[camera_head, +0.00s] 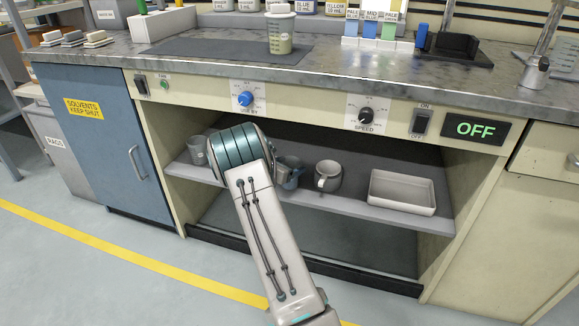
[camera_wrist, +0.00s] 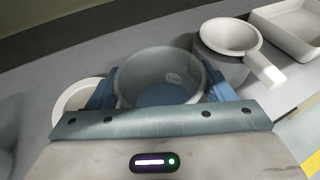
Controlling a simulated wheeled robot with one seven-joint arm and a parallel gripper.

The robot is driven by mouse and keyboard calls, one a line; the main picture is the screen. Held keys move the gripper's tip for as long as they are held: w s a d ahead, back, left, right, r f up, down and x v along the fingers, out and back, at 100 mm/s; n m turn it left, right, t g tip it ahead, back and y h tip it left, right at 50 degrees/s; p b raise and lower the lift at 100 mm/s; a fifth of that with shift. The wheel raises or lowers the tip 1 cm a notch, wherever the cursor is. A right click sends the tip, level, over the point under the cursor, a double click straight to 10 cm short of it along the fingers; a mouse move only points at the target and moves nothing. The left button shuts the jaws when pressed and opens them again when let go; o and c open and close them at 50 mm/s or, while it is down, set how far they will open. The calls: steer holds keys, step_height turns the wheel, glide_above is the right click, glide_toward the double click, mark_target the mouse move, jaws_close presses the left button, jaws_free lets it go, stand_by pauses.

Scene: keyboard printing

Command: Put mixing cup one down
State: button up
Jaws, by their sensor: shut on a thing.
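A grey cup (camera_wrist: 160,62) sits between the two blue fingers of my gripper (camera_wrist: 160,92) in the wrist view. The fingers press on its left and right sides, and its open mouth and bluish bottom show. In the head view my gripper (camera_head: 291,180) and the cup (camera_head: 287,160) are at the shelf under the bench, partly hidden by my arm. The cup looks upright. I cannot tell whether its base touches the shelf.
A light mug with a handle (camera_head: 327,176) stands close to the right on the shelf (camera_head: 365,212). A shallow tray (camera_head: 402,192) lies farther right. Another grey cup (camera_head: 197,150) stands at the left. A pale round rim (camera_wrist: 72,100) shows beside my left finger. The bench top hangs above.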

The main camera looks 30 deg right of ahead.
steer(key=o, duration=1.2)
steer(key=shift+r, duration=0.1)
steer(key=shift+a+r+p, duration=0.2)
steer(key=shift+a+p, duration=0.1)
steer(key=shift+p, duration=0.05)
steer(key=p+v, duration=0.3)
steer(key=v, duration=0.8)
steer(key=s+a+r+m+g+y, duration=0.1)
steer(key=s+a+r+m+y, duration=0.3)
steer(key=s+a+m, duration=0.3)
steer(key=s+a+r+m+g+y, duration=0.1)
steer(key=s+a+r+m+y, duration=0.3)
steer(key=s, duration=1.2)
steer(key=s+a+r+m+g+y, duration=0.1)
steer(key=s+a+r+m+y, duration=0.3)
steer(key=s+a+m, duration=0.6)
steer(key=shift+s+r+y, duration=0.15)
steer(key=shift+s+y, duration=0.5)
steer(key=shift+y, duration=0.25)
